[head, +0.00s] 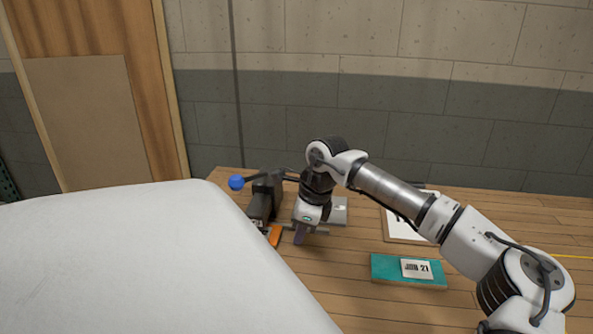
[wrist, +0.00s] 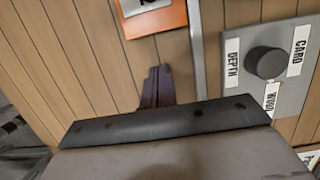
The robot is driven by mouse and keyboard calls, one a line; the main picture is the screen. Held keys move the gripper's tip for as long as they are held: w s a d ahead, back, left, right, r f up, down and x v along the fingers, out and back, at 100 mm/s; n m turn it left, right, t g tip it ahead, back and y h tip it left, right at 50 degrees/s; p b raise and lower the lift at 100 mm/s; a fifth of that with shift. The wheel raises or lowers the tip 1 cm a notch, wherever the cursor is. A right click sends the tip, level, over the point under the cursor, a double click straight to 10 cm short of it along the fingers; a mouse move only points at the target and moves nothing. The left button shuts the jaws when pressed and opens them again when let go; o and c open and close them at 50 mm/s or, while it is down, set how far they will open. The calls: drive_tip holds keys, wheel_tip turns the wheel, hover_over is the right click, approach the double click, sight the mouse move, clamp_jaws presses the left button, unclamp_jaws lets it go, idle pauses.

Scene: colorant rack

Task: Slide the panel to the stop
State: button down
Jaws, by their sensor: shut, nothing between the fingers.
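A flat teal panel (head: 385,267) with a white label reading "21" lies on the wooden table, right of my gripper. An orange plate (head: 274,236) lies just left of my gripper; it also shows at the top of the wrist view (wrist: 168,20), with part of a white label. I cannot tell which is the task's panel, and no stop is clearly identifiable. My gripper (head: 299,238) points down at the table, its fingers together and empty. In the wrist view the dark fingertips (wrist: 156,85) are below the orange plate and apart from it in the picture.
A dark device (head: 265,195) with a blue ball knob (head: 236,183) stands behind left. A grey plate with a black dial (wrist: 266,63), labelled DEPTH, CARD and WOOD, is right of the fingers. A white-faced board (head: 398,231) lies partly behind my arm. A white surface fills the lower left.

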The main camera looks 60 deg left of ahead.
drive_tip(key=shift+w+d+r, duration=0.45)
drive_tip(key=shift+w+r, duration=0.25)
drive_tip(key=shift+r, duration=0.1)
drive_tip(key=s+b+v, duration=0.1)
drive_tip(key=v, duration=0.7)
drive_tip(key=shift+w+r, duration=0.15)
drive_tip(key=shift+w, duration=0.05)
